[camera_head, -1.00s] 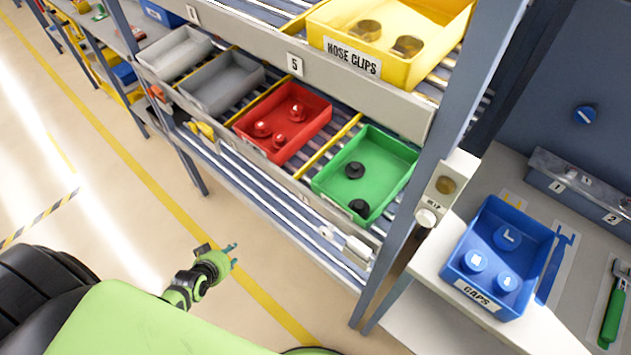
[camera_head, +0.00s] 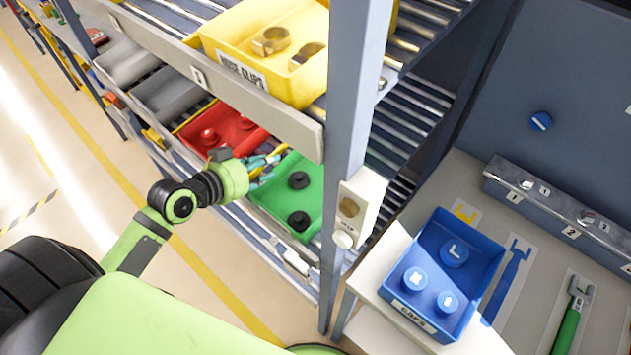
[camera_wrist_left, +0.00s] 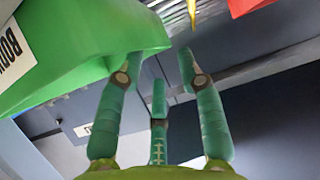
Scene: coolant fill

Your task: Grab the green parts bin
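The green parts bin (camera_head: 276,206) sits on the lower roller shelf with two black round parts showing in it. My left gripper (camera_head: 264,168) is at its left side, beside the red bin, with its teal fingers at the green rim. In the left wrist view the fingers (camera_wrist_left: 160,70) are spread apart. The green bin (camera_wrist_left: 92,42) fills the upper left there, and the left fingertip overlaps its edge. I cannot tell whether they touch. Nothing is visibly held. My right gripper is not in view.
The red bin (camera_head: 197,137) is close on the left, partly behind my gripper. A shelf with a yellow bin (camera_head: 233,42) is above. A grey post (camera_head: 352,100) stands right of the green bin. A blue caps bin (camera_head: 472,248) stands on the bench. The floor in front is clear.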

